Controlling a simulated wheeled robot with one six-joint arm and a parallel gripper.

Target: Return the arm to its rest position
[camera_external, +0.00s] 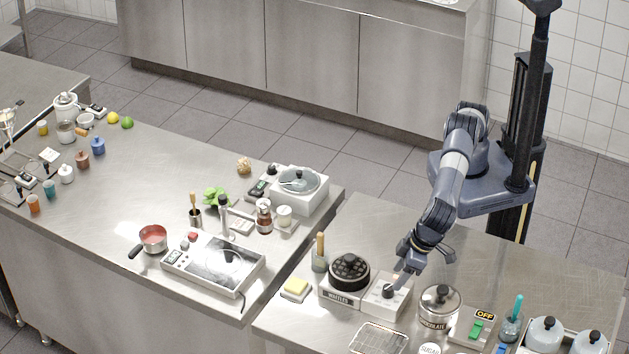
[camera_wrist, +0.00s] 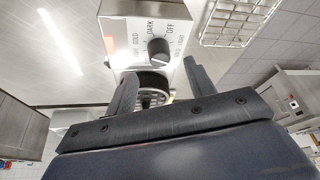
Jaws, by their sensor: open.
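My arm reaches down from the blue-grey base at the right over the right-hand counter. My gripper (camera_external: 402,278) hangs just above the white control box (camera_external: 386,300) with a black dial knob (camera_external: 388,291). In the wrist view my gripper (camera_wrist: 160,70) has its two fingers apart, with nothing held between them. The black knob (camera_wrist: 158,50) shows just beyond the fingertips. Its box carries labels that read DARK, OFF, GOLD and LIGHT. I cannot tell whether a finger touches the knob or box.
A black round waffle iron (camera_external: 349,271) stands left of the box, and a steel chocolate pot (camera_external: 439,306) stands right. A wire rack (camera_external: 379,338) lies in front. A switch panel (camera_external: 476,328) marked OFF sits farther right. The counter behind the box (camera_external: 375,225) is bare.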

